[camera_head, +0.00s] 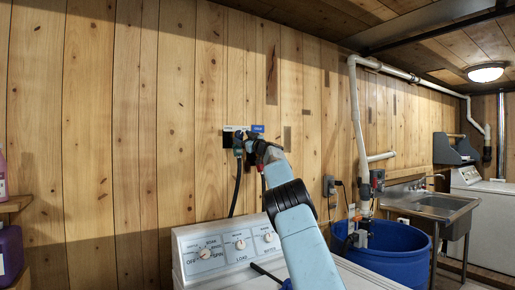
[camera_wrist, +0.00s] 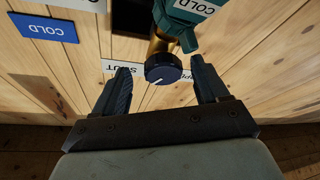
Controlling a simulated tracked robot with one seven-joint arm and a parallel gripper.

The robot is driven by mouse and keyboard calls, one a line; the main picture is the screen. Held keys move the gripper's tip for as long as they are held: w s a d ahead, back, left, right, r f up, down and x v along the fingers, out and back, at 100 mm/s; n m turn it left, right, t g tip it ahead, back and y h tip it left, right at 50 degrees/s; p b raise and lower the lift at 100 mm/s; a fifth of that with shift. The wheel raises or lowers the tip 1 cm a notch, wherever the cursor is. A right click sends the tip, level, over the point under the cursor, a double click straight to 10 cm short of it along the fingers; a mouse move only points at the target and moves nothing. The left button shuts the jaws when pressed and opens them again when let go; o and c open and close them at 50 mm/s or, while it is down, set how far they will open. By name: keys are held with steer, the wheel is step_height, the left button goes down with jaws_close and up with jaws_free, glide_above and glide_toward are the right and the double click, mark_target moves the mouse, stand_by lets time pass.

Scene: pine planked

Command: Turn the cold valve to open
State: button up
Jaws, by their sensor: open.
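The cold valve's dark round knob (camera_wrist: 163,68) has a white line on its face and sits on a brass stem. A teal fitting (camera_wrist: 200,12) beside it carries a white COLD label. A blue COLD sign (camera_wrist: 45,27) is on the wall at upper left in the wrist view. My gripper (camera_wrist: 165,78) is open, with one finger on each side of the knob and gaps showing. I cannot tell how deep the knob lies between them. In the head view my gripper (camera_head: 264,152) is at the wall by the blue sign (camera_head: 257,128), and my arm hides the knob.
A white washer (camera_head: 215,255) with dials stands below the valves. A dark hose (camera_head: 237,185) hangs at left of my gripper. A white SHUT label (camera_wrist: 118,67) is partly hidden behind a finger. A blue tub (camera_head: 385,258) and a sink stand at right.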

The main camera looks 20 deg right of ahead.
steer(key=shift+s+d+f, duration=0.15)
steer(key=shift+s+f, duration=0.1)
steer(key=shift+s, duration=0.3)
steer(key=v, duration=1.1)
